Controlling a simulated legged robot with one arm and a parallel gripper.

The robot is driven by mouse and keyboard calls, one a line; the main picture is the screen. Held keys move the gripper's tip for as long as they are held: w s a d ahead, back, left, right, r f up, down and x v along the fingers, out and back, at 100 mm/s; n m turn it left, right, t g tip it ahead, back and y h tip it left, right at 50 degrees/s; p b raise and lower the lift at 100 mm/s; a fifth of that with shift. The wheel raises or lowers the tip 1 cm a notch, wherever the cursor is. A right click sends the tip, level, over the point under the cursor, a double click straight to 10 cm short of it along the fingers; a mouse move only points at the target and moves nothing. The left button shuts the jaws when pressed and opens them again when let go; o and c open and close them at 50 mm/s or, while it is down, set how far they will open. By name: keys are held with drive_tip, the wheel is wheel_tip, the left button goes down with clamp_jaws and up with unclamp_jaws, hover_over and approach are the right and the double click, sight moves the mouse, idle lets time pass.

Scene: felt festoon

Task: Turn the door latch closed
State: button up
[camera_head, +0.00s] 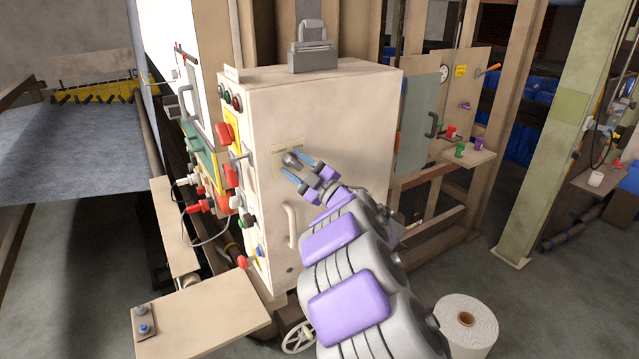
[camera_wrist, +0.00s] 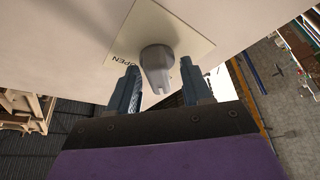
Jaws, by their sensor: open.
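The door latch (camera_head: 291,159) is a grey knob on a pale label plate on the front of the cream cabinet (camera_head: 340,110). In the wrist view the latch (camera_wrist: 157,68) has a rounded hub and a narrower handle pointing down toward me. The label plate (camera_wrist: 180,30) behind it shows the word OPEN to the left of the latch. My gripper (camera_head: 300,172) is in front of the latch. In the wrist view my gripper (camera_wrist: 160,88) is open, with one blue-grey finger on each side of the latch handle. I see gaps between the fingers and the handle.
A pale door handle (camera_head: 291,224) is lower on the cabinet front. Red, green and yellow controls line the cabinet's left side. A grey metal box (camera_head: 313,57) stands on top. A low wooden table (camera_head: 200,320) is at front left, and a white roll (camera_head: 466,322) is at lower right.

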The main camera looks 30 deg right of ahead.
drive_tip(key=b+v, duration=0.1)
drive_tip(key=v, duration=1.5)
drive_tip(key=shift+s+f+b, duration=0.2)
drive_tip(key=shift+f+b, duration=0.1)
drive_tip(key=shift+d, duration=0.1)
drive_tip(key=w+d+m+g+h, duration=0.35)
drive_tip(key=m+h, duration=0.25)
drive_tip(key=h, duration=0.4)
drive_tip(key=s+a+f+m+g+y, duration=0.1)
drive_tip(key=s+a+f+m+g, duration=0.1)
drive_tip(key=s+a+g, duration=0.4)
drive_tip(key=s+a+f+m+g+y, duration=0.1)
drive_tip(key=s+a+f+m+g, duration=0.2)
drive_tip(key=s+a, duration=0.9)
drive_tip(key=s+a+f+m+g+y, duration=0.1)
drive_tip(key=s+a+f+g, duration=0.5)
drive_tip(key=s, duration=1.4)
drive_tip(key=a+m+g, duration=0.1)
drive_tip(key=a+g, duration=0.2)
drive_tip(key=a, duration=0.1)
